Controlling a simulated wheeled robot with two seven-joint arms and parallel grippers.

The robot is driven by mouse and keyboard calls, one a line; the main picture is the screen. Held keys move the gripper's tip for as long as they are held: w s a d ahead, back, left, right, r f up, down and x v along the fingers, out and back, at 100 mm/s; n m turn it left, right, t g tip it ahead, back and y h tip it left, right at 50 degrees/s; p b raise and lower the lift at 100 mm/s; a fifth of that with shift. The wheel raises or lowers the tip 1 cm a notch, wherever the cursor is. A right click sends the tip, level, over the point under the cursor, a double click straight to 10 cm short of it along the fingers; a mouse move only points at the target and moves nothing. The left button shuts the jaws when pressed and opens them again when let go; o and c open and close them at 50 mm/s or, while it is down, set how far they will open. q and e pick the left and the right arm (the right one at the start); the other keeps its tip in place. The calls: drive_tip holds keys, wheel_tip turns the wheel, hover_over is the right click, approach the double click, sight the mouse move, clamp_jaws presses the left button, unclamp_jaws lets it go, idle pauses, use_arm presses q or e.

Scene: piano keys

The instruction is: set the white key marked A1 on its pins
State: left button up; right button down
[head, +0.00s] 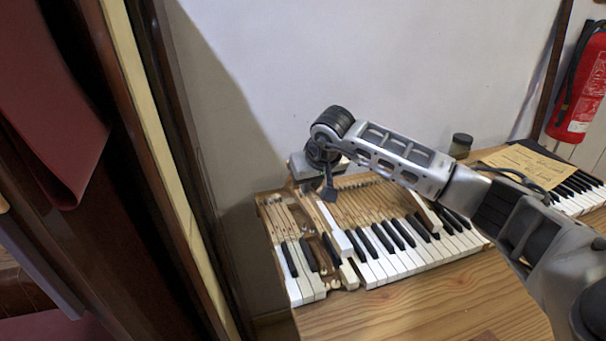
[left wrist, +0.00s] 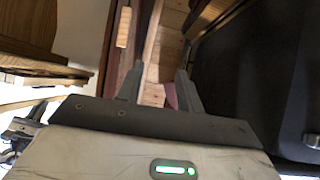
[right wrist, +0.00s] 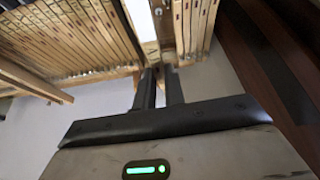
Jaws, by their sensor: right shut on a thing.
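My right gripper (head: 328,192) is above the gap at the keyboard's left part. It is shut on a white key (head: 337,232), whose pale top slopes from the jaws toward the front edge. In the right wrist view the white key (right wrist: 140,18) runs away from the jaws, its wooden end (right wrist: 150,50) between the fingertips. No A1 mark is legible. The gap (head: 320,250) shows bare wood and small pins to the left of the key; whether the key touches them cannot be told. My left gripper (left wrist: 160,88) is open and empty, away from the keyboard.
Wooden key levers (head: 370,205) fill the frame behind the keys. A pale block (head: 427,212) lies among the keys further right. A dark jar (head: 460,146) and a paper (head: 523,165) are at the back right. The bench front (head: 400,310) is clear. A wall stands behind.

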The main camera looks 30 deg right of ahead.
sight(311, 200)
use_arm(q)
drive_tip(key=shift+f, duration=0.2)
use_arm(e)
drive_tip(key=shift+d+f, duration=0.1)
drive_tip(key=shift+f, duration=0.15)
drive_tip(key=shift+f+b, duration=0.65)
drive_tip(key=shift+f, duration=0.05)
drive_tip(key=shift+f+b, duration=0.95)
drive_tip(key=shift+f, duration=0.4)
drive_tip(key=shift+f+b, duration=1)
drive_tip(key=shift+f, duration=0.35)
use_arm(q)
drive_tip(key=shift+d+f+n+h, duration=0.3)
drive_tip(key=shift+d+f+n, duration=0.15)
drive_tip(key=shift+f, duration=0.3)
use_arm(e)
drive_tip(key=shift+f, duration=0.1)
use_arm(q)
drive_tip(key=shift+r, duration=0.1)
drive_tip(key=shift+f, duration=0.35)
use_arm(e)
drive_tip(key=shift+s, duration=0.1)
use_arm(q)
drive_tip(key=shift+f+b, duration=0.5)
drive_tip(key=shift+b, duration=0.15)
use_arm(e)
drive_tip(key=shift+f, duration=0.45)
